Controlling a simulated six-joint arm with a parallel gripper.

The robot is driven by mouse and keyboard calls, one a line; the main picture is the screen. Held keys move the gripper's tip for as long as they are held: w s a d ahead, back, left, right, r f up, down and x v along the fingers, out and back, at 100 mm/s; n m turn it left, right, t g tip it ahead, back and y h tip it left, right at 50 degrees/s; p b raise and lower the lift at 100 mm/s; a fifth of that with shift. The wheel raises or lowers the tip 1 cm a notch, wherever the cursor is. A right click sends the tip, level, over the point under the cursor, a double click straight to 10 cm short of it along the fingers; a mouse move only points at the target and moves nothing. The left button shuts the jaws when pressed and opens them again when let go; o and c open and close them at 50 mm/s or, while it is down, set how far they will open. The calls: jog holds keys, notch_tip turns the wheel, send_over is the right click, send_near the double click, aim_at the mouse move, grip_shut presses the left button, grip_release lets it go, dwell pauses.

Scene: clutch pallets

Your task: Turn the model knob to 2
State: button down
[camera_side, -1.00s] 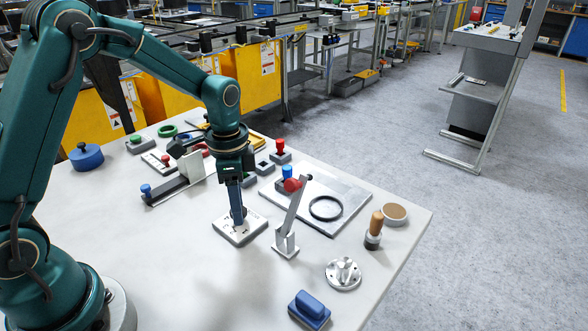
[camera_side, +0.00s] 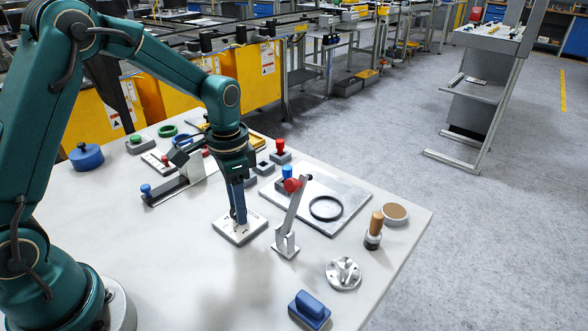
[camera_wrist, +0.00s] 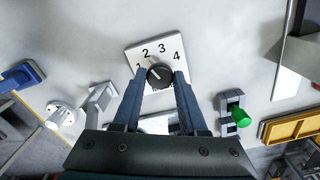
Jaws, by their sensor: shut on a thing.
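The model knob (camera_wrist: 159,76) is a small dark round knob on a white plate (camera_wrist: 138,52) printed 1, 2, 3, 4. In the wrist view a pale mark on the knob points up and left, toward the 1 and 2 side; the exact number is hard to tell. My gripper (camera_wrist: 160,78) points down with its blue fingers shut on the knob's two sides. In the side view the plate (camera_side: 226,232) lies flat on the table, and my gripper (camera_side: 239,217) stands over it and hides most of the knob.
A metal lever with a red knob (camera_side: 292,185) stands close right of the plate. Behind it lies a grey board (camera_side: 335,190) with a black ring (camera_side: 326,208). A wooden-handled stamp (camera_side: 375,228), a metal flange (camera_side: 343,273) and a blue block (camera_side: 309,308) stand nearer the right edge.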

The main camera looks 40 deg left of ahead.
jog(key=shift+c, duration=2.2)
grip_release()
jog(key=shift+r, duration=0.15)
jog(key=shift+r, duration=2.45)
